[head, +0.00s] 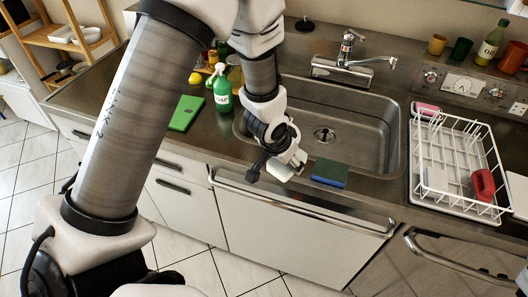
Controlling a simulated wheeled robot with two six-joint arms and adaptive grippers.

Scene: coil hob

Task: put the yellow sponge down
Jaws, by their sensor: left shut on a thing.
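My left gripper (290,168) points down at the front edge of the sink, pale at its tips. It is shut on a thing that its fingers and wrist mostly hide. No clearly yellow sponge shows, so the yellow sponge in its jaws cannot be made out. I cannot tell whether the held thing touches the counter. A different sponge, green on top with blue sides (330,172), lies on the front rim of the sink, just right of the gripper. My right gripper is not in view.
The steel sink (365,125) is empty behind the gripper. A white dish rack (450,150) with a red thing (483,185) stands to the right. The tap (347,60) is behind.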

